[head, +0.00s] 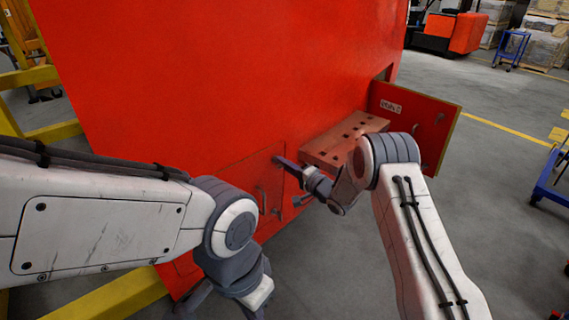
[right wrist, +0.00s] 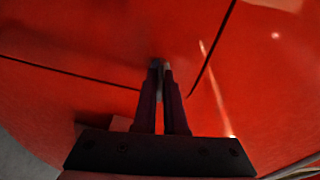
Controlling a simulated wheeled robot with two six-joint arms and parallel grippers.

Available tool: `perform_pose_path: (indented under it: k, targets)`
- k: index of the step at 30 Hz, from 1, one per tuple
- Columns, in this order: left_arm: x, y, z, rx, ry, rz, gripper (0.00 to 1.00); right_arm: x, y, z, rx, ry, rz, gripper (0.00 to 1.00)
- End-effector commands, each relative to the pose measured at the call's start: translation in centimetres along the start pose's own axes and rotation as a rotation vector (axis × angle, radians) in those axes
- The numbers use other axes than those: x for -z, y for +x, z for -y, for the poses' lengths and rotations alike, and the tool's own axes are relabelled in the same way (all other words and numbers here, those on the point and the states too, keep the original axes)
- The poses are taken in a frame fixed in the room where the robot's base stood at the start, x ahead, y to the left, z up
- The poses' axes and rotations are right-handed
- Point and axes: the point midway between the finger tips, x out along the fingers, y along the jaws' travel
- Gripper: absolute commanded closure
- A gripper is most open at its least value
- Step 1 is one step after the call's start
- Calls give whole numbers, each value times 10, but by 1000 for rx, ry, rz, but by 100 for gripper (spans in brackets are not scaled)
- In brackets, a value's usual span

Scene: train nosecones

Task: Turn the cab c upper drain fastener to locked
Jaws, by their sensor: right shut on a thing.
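The red cab nosecone (head: 215,80) fills the middle of the head view. A closed panel outlined by thin seams (head: 235,185) is low on its side, with small handle-like fittings (head: 262,200) near its right edge. My right gripper (head: 277,161) is at the panel's upper right corner. In the right wrist view its fingers (right wrist: 162,66) are shut on a small grey piece, taken as the upper drain fastener, where the seams meet. The fingers hide most of it, so its turn cannot be told. My left gripper (head: 225,300) hangs at the bottom edge, partly cut off.
An open red flap (head: 415,118) with a white label stands out at the right, beside a reddish slotted step (head: 343,142). Yellow frame beams (head: 110,300) run below the nosecone. A blue cart (head: 553,185) is at far right. Grey floor (head: 490,200) between is clear.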

Motion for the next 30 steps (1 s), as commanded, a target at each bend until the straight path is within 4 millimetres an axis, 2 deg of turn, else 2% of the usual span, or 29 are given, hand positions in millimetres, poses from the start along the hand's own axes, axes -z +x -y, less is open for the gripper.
perform_pose_path:
  k: [10, 26, 29, 30]
  targets:
    - [0, -3, 0, 0, 0, 0, 100, 2, 0, 0, 2, 140, -4, 100]
    - [0, -3, 0, 0, 0, 0, 100, 2, 0, 0, 1, 165, -5, 100]
    - [0, -3, 0, 0, 0, 0, 100, 2, 0, -1, 1, 165, -5, 64]
    - [0, -3, 0, 0, 0, 0, 100, 2, 0, -1, 1, 165, -4, 61]
